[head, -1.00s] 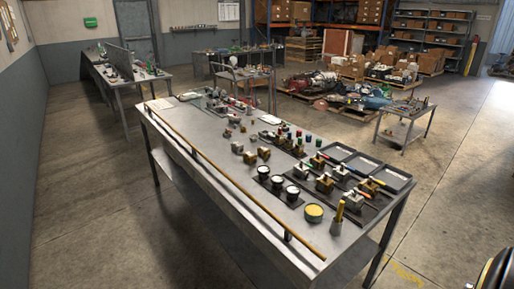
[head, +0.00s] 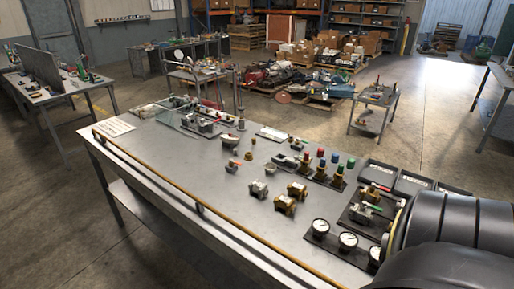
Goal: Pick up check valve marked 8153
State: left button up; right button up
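Several small valve bodies stand on the steel workbench (head: 200,160). A grey metal valve body (head: 258,189) is near the middle. Two brass-coloured valve bodies, one nearer (head: 285,204) and one farther (head: 297,190), stand just right of it. Small grey and brass fittings (head: 232,166) lie farther back. No marking is legible, so I cannot tell which piece is marked 8153. A large dark arm link of mine fills the lower right and hides that bench end. Neither gripper is in view.
A brass rail (head: 190,198) runs along the bench's left edge. White-faced gauges (head: 347,241), a rack of coloured-top parts (head: 321,165), lever valves (head: 361,211) and black trays (head: 378,173) crowd the right side. The left-middle bench surface is clear.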

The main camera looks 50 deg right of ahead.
aim_at(298, 191)
jog(key=i, duration=1.15)
jog(key=z, duration=2.5)
jog(key=i, duration=0.55)
jog(key=u, duration=1)
